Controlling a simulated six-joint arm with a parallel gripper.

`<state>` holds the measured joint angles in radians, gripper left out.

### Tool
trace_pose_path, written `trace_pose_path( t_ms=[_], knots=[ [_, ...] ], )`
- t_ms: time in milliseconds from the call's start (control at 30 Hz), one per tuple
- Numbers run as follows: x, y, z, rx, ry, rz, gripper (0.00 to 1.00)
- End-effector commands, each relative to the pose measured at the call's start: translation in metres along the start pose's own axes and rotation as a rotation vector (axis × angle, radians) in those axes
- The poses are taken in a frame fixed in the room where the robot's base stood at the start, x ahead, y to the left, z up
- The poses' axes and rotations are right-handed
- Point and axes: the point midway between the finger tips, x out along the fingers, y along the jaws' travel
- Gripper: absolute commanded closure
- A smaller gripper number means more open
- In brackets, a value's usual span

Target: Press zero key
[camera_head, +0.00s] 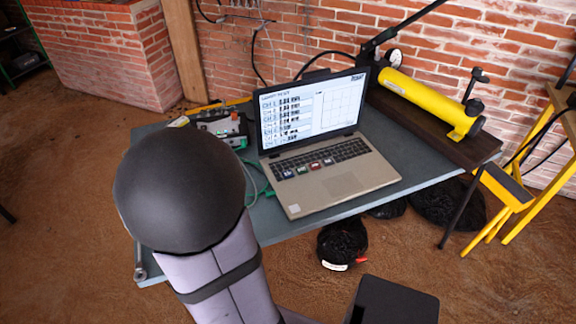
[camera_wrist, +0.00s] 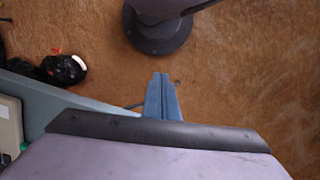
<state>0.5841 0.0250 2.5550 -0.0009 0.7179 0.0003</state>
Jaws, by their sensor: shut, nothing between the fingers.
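The laptop (camera_head: 335,140) stands open on the table, its screen showing a list of channel readings and a grid chart. In the head view my gripper is not visible.
The grey table (camera_head: 415,195) carries a yellow hydraulic cylinder (camera_head: 425,100) at the back right and a grey-green instrument box (camera_head: 222,128) left of the laptop, with green cables. A black object (camera_wrist: 65,69) is on the floor. A yellow stand (camera_head: 510,187) stands right.

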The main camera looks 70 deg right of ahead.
Motion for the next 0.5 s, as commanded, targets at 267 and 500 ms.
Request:
trace_pose_path(
  t_ms=[267, 500],
  knots=[
    [-0.02, 0.06, 0.012, 0.323, -0.084, -0.07, 1.0],
    [-0.032, 0.105, 0.014, 0.643, -0.112, -0.182, 1.0]
  ],
)
